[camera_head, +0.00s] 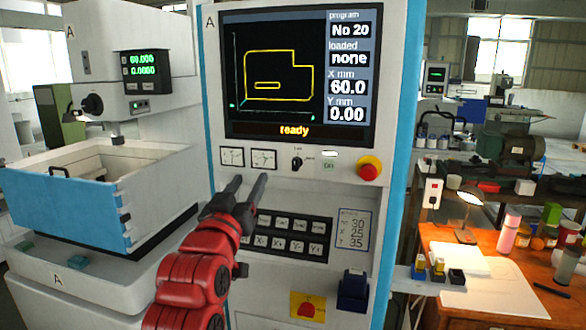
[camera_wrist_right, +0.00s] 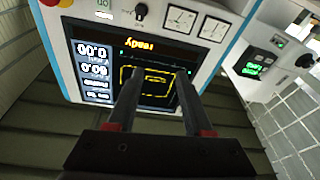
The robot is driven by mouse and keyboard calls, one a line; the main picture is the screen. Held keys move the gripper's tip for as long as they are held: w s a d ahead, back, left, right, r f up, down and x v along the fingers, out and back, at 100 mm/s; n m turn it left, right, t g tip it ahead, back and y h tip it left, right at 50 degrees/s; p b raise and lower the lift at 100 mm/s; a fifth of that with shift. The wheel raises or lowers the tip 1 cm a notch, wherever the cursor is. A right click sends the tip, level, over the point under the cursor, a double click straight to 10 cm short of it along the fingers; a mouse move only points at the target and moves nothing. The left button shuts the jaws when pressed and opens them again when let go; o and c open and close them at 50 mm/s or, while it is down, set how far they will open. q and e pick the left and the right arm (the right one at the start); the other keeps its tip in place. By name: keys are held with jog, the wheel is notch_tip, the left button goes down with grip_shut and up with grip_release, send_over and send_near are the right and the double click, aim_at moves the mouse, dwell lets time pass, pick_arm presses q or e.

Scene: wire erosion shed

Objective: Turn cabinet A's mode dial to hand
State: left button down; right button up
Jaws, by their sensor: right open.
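Cabinet A (camera_head: 212,110) stands upright in front of me with an "A" at its top left corner. Its mode dial (camera_head: 297,162) is a small black knob below the screen, between two gauges and a green-lettered button. The labels around it are too small to read, and I cannot tell its setting. The dial also shows near the top of the right wrist view (camera_wrist_right: 140,11). My right gripper (camera_head: 250,180) is open and empty, below and left of the dial, apart from it. Its two fingers show in the right wrist view (camera_wrist_right: 161,76). My left gripper is not in view.
The screen (camera_head: 285,75) reads "ready". A red stop knob (camera_head: 369,168) on a yellow base is right of the dial. A keypad (camera_head: 290,236) sits below my gripper. The machine with a blue-fronted tank (camera_head: 75,205) is at left, an orange bench (camera_head: 440,235) at right.

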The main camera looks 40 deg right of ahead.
jog(key=s+d+f+m+g, duration=0.1)
jog(key=s+d+m+g, duration=0.1)
jog(key=s, duration=0.1)
jog(key=p, duration=0.6)
send_near(294, 165)
jog(key=shift+m+g+y, duration=0.3)
jog(key=shift+m+g, duration=0.1)
jog(key=x, duration=0.5)
jog(key=r+x, duration=0.1)
jog(key=x, duration=0.1)
jog(key=shift+d+r, duration=0.15)
jog(key=shift+d, duration=0.05)
jog(key=shift+w+d, duration=0.45)
jog(key=shift+w, duration=0.05)
grip_shut()
